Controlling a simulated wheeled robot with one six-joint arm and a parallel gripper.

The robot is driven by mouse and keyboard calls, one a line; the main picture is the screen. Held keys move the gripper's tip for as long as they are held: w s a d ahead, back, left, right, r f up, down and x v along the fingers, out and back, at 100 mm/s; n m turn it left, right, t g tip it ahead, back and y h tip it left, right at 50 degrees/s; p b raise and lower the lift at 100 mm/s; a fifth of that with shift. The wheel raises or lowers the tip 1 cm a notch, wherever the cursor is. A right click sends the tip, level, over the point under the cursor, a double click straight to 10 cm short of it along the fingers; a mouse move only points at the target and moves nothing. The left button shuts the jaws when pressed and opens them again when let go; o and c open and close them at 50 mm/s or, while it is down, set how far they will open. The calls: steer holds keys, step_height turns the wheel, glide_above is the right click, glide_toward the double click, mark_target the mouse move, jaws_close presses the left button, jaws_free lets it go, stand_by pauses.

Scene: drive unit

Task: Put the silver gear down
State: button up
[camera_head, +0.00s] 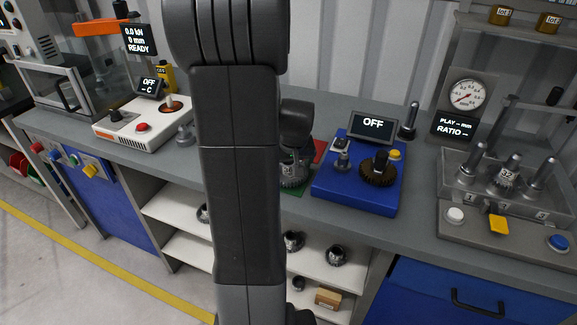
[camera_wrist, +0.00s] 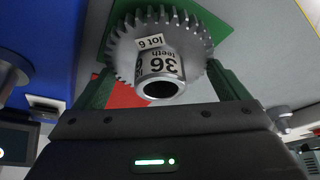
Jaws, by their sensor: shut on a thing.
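The silver gear (camera_wrist: 190,42) is between the two fingers of my gripper (camera_wrist: 162,68) in the wrist view. Its hub is labelled "36 teeth" and "lot 6". My gripper is shut on it. In the head view the gear (camera_head: 292,176) shows just right of my arm, at the green patch (camera_head: 294,191) on the grey bench. I cannot tell whether the gear touches the green patch or is slightly above it. In the wrist view the green patch (camera_wrist: 112,20) lies behind the gear, and a red patch (camera_wrist: 128,95) shows beneath it.
A blue unit (camera_head: 345,197) with an "OFF" screen and a brown gear (camera_head: 379,172) stands close to the right. A white unit (camera_head: 125,128) is to the left. A grey gear gauge (camera_head: 465,220) is further right. Shelves below hold several gears. My arm hides the bench's middle.

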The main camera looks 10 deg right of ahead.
steer(key=shift+f, duration=0.4)
steer(key=shift+f, duration=0.15)
steer(key=o, duration=0.6)
steer(key=shift+r, duration=0.45)
steer(key=v, duration=1.1)
steer(key=shift+s+r, duration=0.15)
steer(key=shift+s, duration=0.15)
